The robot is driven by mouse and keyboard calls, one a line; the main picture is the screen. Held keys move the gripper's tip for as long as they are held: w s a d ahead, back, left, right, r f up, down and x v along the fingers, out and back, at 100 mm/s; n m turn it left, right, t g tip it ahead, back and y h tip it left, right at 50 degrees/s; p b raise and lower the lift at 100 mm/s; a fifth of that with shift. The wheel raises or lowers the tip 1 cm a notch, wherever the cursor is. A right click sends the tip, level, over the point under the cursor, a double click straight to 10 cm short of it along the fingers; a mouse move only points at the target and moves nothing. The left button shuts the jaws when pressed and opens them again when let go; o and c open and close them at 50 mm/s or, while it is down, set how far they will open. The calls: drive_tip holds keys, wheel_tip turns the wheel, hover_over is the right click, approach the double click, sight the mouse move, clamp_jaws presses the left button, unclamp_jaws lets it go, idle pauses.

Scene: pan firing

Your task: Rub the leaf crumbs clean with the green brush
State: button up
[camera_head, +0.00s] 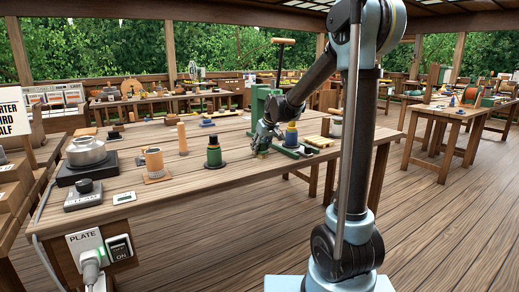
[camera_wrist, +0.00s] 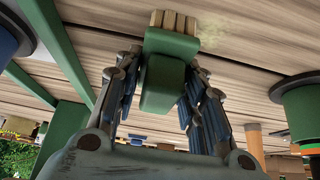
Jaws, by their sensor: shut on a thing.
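My gripper (camera_head: 263,143) is low over the front right part of the wooden table (camera_head: 215,181). In the wrist view my gripper (camera_wrist: 163,78) is shut on the green brush (camera_wrist: 172,45), with a finger on each side of its green body. Its pale tan bristles (camera_wrist: 174,21) point at the table top; I cannot tell if they touch it. A faint greenish patch, seemingly the leaf crumbs (camera_wrist: 208,35), lies on the boards just right of the bristles. In the head view the crumbs are too small to tell and the brush is mostly hidden.
A green-and-black bottle-like object (camera_head: 214,152) stands left of my gripper. A pot (camera_head: 86,151) on a dark plate and an orange cylinder (camera_head: 154,162) stand further left.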

drive_tip(key=shift+f, duration=0.1)
drive_tip(key=shift+s+a, duration=0.5)
drive_tip(key=shift+a, duration=0.15)
drive_tip(key=shift+w+d, duration=0.1)
drive_tip(key=shift+w, duration=0.05)
drive_tip(key=shift+w+d, duration=0.35)
drive_tip(key=shift+d, duration=0.3)
drive_tip(key=shift+c, duration=0.5)
drive_tip(key=shift+r, duration=0.7)
